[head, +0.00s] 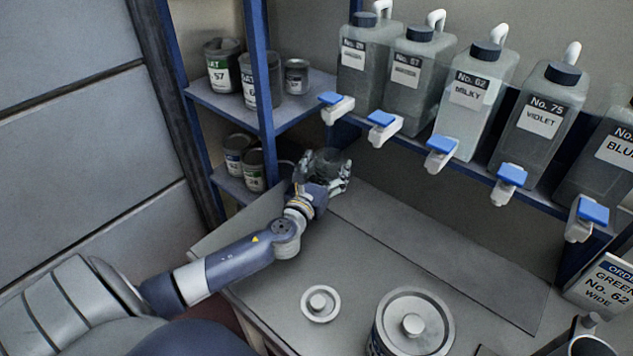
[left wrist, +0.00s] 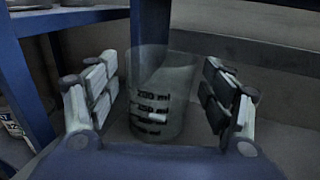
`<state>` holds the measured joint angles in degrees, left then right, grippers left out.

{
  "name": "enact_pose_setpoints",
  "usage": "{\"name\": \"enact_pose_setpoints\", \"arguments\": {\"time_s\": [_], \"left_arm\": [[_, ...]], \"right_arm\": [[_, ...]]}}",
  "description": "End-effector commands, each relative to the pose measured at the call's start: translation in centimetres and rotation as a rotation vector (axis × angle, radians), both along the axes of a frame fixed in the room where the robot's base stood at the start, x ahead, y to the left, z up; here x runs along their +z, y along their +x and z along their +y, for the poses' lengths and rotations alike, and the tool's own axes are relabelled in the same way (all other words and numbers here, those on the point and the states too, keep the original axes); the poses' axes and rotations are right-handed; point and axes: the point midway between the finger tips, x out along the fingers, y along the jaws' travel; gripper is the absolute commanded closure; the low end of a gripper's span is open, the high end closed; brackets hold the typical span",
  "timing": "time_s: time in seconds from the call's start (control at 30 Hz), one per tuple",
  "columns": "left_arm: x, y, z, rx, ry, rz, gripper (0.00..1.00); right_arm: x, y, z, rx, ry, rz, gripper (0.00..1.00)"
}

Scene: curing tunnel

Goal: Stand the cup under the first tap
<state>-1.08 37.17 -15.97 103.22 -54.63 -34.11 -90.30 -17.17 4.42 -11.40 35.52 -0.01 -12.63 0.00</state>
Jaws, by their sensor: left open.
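The cup is a clear beaker with dark ml marks (left wrist: 160,92). It stands upright between the two fingers of my left gripper (left wrist: 162,98) in the left wrist view, with a visible gap on each side. In the head view my left gripper (head: 323,172) is open around the cup (head: 328,156), at the back left of the bench. The first tap (head: 337,106), white with a blue lever, is the leftmost of the row and sits above the cup. Exact alignment under its spout is hard to tell. My right gripper is not in view.
Several labelled bottles (head: 462,103) stand on the shelf above their taps. A blue shelf post (head: 259,75) and shelves with cans (head: 222,68) are left of the cup. A small lid (head: 320,303) and a large tin (head: 413,325) stand at the front. The middle bench is clear.

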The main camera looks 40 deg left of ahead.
Motion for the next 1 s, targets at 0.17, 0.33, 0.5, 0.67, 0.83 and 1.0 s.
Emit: {"name": "enact_pose_setpoints", "arguments": {"time_s": [0.17,0.33,0.5,0.67,0.83,1.0], "left_arm": [[-0.3,-2.9,-0.7,-0.003,0.000,0.004,0.25],[-0.4,-6.0,-1.5,-0.003,-0.002,0.005,0.25],[-0.3,-8.6,-2.1,-0.002,-0.001,0.004,0.25],[-0.2,-10.2,-2.5,-0.002,-0.001,0.003,0.25],[-0.1,-11.0,-2.6,0.000,0.000,0.001,0.25],[0.0,-11.1,-2.7,0.000,0.000,0.000,0.25]], "right_arm": [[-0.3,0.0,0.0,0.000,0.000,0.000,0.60],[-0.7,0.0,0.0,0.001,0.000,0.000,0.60],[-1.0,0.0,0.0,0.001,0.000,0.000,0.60],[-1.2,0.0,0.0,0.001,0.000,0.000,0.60],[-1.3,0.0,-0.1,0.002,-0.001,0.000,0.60],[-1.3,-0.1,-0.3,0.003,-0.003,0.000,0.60]]}}
